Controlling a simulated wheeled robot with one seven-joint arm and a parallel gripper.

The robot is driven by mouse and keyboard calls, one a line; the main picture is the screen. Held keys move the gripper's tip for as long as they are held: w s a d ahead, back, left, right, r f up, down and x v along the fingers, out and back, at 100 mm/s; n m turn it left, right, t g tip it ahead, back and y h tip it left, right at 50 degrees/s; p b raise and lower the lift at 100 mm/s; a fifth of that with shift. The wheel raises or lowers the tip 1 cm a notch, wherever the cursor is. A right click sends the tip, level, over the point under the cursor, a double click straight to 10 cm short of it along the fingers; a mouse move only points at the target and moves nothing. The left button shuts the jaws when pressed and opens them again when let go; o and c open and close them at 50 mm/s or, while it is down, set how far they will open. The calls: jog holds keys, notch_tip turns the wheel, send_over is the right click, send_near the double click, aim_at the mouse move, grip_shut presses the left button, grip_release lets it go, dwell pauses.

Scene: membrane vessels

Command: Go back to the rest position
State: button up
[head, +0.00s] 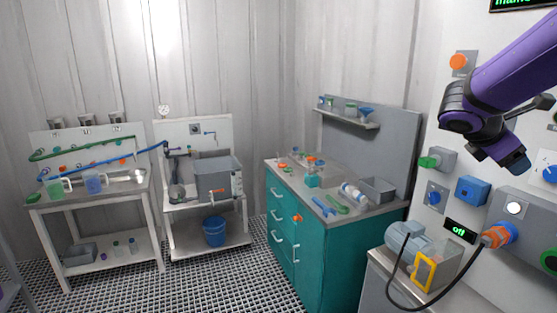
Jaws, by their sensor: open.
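My purple arm comes in from the upper right and bends at a dark joint. Its dark end part with my gripper (514,158) hangs in front of the white wall panel, pointing down and right. The fingers are hard to make out; my gripper is open, and I see nothing held in it. It appears above the blue box and the blue-and-orange connector in the picture; its distance from the panel is unclear.
Below stands a pump (408,242) with a black cable (390,280). A teal cabinet (290,235), sink (215,175) and left bench (100,195) stand beyond open grated floor.

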jog(key=s+a+f+m+t+y, duration=0.1)
jog(key=s+a+m+t+y, duration=0.2)
jog(key=s+a+m+y, duration=0.8)
jog(key=s+a+m, duration=0.4)
jog(key=s+a, duration=0.4)
jog(key=shift+s+f+m, duration=0.2)
jog(key=shift+f+m, duration=0.15)
jog(key=shift+m, duration=0.05)
jog(key=shift+d, duration=0.1)
